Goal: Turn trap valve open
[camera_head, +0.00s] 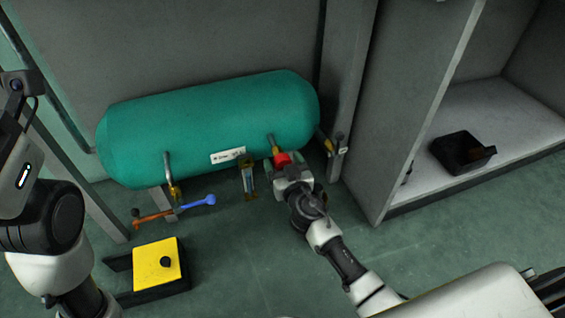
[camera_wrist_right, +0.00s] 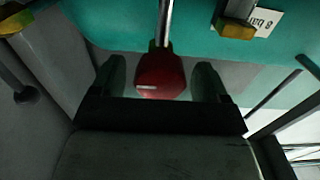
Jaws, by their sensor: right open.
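A red valve handle (camera_head: 282,159) hangs on a short pipe under the right part of the green tank (camera_head: 210,120). My right gripper (camera_head: 284,168) is open at this handle. In the right wrist view, the red handle (camera_wrist_right: 160,76) is between the two dark fingers of the gripper (camera_wrist_right: 161,80), with a gap on each side. A brass fitting sits above it on the pipe. I cannot tell from the frames whether the red one is the trap valve. My left arm shows at the left edge, but its gripper is not visible.
A pipe at the tank's left ends near orange (camera_head: 153,217) and blue (camera_head: 196,203) levers. A small gauge-like piece (camera_head: 248,180) hangs left of my right gripper. A yellow-topped black box (camera_head: 158,262) stands on the floor. A cabinet with a black tray (camera_head: 460,150) is right.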

